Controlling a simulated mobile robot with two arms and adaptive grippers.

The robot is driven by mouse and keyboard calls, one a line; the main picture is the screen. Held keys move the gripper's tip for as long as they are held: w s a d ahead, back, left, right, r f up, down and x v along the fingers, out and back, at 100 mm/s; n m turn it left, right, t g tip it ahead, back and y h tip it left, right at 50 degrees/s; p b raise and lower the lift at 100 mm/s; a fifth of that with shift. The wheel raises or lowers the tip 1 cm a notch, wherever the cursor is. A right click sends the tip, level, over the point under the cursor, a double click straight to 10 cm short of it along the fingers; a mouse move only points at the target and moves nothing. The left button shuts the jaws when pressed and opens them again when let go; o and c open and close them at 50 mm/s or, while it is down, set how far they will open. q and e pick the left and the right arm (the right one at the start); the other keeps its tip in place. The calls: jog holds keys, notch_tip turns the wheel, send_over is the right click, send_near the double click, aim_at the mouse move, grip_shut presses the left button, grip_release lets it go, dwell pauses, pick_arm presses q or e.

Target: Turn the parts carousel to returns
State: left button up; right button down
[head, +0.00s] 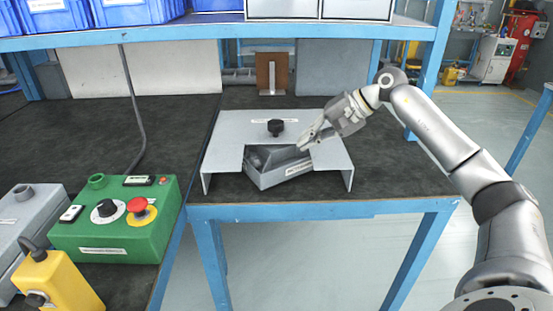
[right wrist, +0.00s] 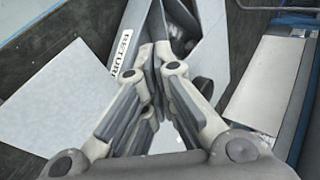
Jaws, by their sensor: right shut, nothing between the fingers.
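The parts carousel stands on the bench under a grey metal cover (head: 235,128) with a black knob (head: 275,127) on top. A grey bin (head: 280,172) shows in the front cutout, set at an angle, with a small white label on its front. In the right wrist view the bin's label (right wrist: 122,62) reads "RETUR", its end hidden by my fingers. My right gripper (head: 305,143) is shut and empty. Its fingertips are over the right part of the cutout, at the bin; I cannot tell if they touch it. My left gripper is not in view.
A green control box (head: 115,240) with a red button stands at the left, beside a yellow box (head: 58,284) and a grey box (head: 25,225). A shelf with blue bins (head: 125,12) spans the back. The dark bench top (head: 385,165) right of the cover is clear.

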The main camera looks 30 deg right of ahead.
aim_at(269, 163)
jog(key=x, duration=1)
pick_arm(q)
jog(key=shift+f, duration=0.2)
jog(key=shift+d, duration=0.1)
pick_arm(e)
jog(key=shift+a, duration=0.1)
jog(key=shift+w+a+m, duration=0.1)
jog(key=shift+a+m, duration=0.05)
jog(key=shift+m, duration=0.15)
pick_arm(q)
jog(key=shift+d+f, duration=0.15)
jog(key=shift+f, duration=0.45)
